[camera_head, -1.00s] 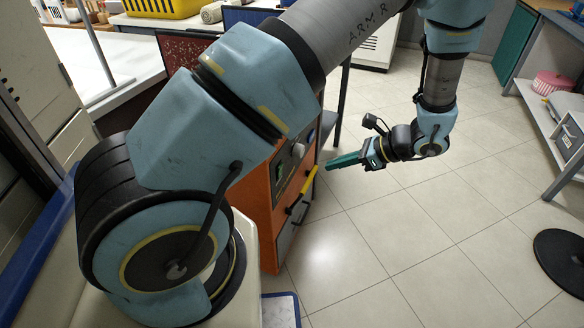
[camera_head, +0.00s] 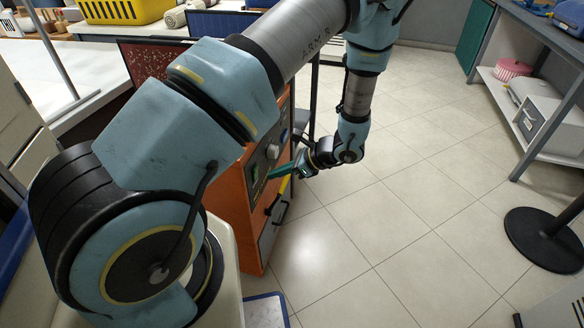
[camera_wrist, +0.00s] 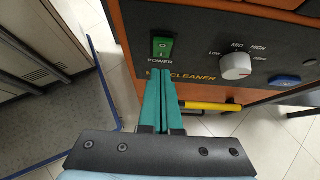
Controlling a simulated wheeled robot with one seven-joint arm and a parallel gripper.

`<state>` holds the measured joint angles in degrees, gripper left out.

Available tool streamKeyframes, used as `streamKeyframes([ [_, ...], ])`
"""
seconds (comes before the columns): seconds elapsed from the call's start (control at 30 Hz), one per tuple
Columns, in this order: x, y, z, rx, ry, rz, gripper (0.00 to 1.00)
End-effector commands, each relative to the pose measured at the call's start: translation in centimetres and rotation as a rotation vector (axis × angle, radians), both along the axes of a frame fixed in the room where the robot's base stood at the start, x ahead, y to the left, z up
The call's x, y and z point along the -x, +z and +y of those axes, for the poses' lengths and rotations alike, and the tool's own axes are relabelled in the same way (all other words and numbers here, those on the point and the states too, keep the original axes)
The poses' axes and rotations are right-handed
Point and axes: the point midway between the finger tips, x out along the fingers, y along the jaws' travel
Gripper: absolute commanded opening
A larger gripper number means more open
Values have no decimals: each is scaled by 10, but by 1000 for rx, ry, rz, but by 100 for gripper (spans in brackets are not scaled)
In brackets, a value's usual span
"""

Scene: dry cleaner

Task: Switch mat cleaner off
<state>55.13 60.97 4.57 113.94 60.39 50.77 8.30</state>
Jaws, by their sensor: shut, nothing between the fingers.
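The mat cleaner (camera_head: 238,212) is an orange cabinet with a dark control panel, partly hidden behind my arm in the head view. In the wrist view its panel (camera_wrist: 205,50) carries a green rocker switch (camera_wrist: 162,47) marked POWER, set in a black frame. A white knob (camera_wrist: 236,66) with speed or level marks is to its right. My gripper (camera_head: 272,175) is shut and empty, its teal fingers pointing at the panel. In the wrist view the fingertips (camera_wrist: 165,75) appear just below the switch, over the POWER and CLEANER lettering. I cannot tell whether they touch the panel.
A yellow handle (camera_wrist: 205,106) sticks out below the panel. A blue button (camera_wrist: 285,80) is right of the knob. A round black stand base (camera_head: 548,238) is on the floor at right, and a shelf unit (camera_head: 530,125) stands behind it. The tiled floor between is clear.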

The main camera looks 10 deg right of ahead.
Motion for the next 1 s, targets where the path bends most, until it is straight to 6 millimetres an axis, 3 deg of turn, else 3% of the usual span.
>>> streamKeyframes([
  [0.23,-12,5,22,0,1,-1,0],
  [1.0,-17,8,30,2,1,0,0],
])
